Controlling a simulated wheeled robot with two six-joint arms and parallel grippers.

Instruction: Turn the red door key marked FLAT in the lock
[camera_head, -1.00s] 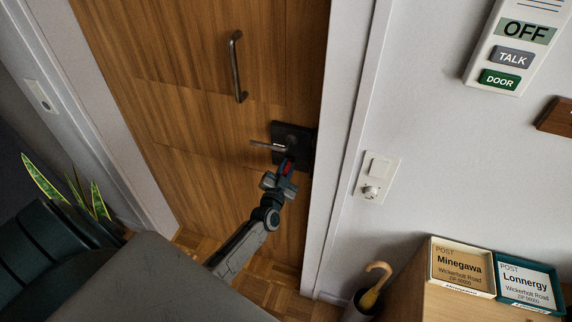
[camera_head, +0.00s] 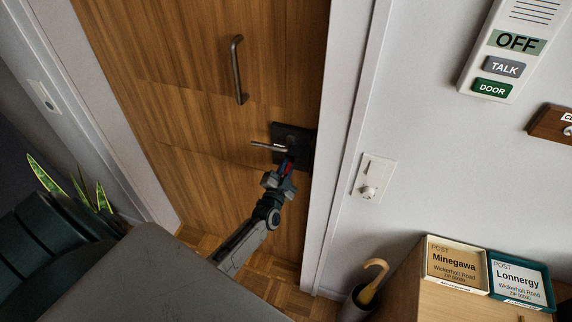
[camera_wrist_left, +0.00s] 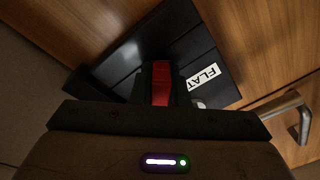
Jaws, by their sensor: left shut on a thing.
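The red key (camera_head: 287,167) is between the fingers of my left gripper (camera_head: 284,172), which is shut on it at the lower part of the black lock plate (camera_head: 297,134) on the wooden door. In the left wrist view, the red key (camera_wrist_left: 161,82) stands between the dark fingers, in front of the black plate (camera_wrist_left: 180,38). A white label reading FLAT (camera_wrist_left: 204,77) shows tilted just right of it. The key's tip is hidden, so I cannot tell how deep it sits. The lever handle (camera_head: 267,146) points left above the gripper. My right gripper is out of view.
A vertical pull bar (camera_head: 237,70) is on the door (camera_head: 190,90). The white door frame (camera_head: 345,120) stands close to the right of the lock. Farther right are an intercom panel (camera_head: 515,42), letter trays (camera_head: 455,262) and an umbrella stand (camera_head: 355,308). A plant (camera_head: 82,190) stands at lower left.

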